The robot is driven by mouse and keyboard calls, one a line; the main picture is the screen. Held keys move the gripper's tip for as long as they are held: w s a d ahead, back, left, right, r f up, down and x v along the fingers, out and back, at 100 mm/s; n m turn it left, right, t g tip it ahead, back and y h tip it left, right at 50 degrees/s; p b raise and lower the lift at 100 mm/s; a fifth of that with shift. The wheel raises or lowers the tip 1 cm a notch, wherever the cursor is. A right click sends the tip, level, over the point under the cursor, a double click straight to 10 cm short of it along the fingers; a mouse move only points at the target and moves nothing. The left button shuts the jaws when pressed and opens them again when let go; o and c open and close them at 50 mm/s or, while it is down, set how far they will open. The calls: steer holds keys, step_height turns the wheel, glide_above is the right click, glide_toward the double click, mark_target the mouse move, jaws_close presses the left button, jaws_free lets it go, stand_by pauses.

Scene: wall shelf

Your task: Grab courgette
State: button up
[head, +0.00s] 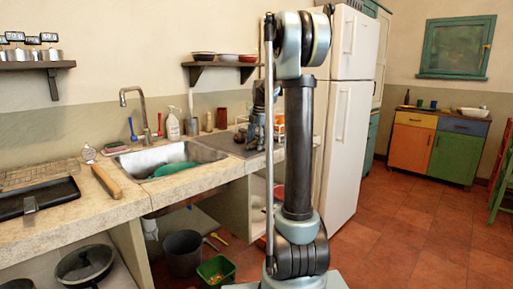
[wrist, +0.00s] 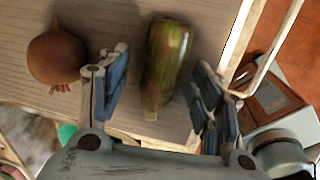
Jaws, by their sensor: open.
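The courgette (wrist: 165,68) is dark green with lighter brownish streaks. In the wrist view it lies lengthwise on a pale, ribbed wooden surface (wrist: 110,18). My gripper (wrist: 162,58) is open, with one blue-padded finger on each side of the courgette. A gap shows on both sides, and the fingers do not appear closed on it. I cannot tell the height of the fingers above the surface. In the head view I cannot make out the courgette; my arm blocks part of that area.
A round reddish-brown fruit (wrist: 57,55), like a pomegranate, lies left of the left finger. The wooden surface ends at the right, with red floor tiles beyond. The head view shows a sink (head: 150,164), a wall shelf (head: 205,67) with bowls, and a white fridge (head: 345,140).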

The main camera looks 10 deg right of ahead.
steer(key=c, duration=1.2)
steer(key=shift+r, duration=0.1)
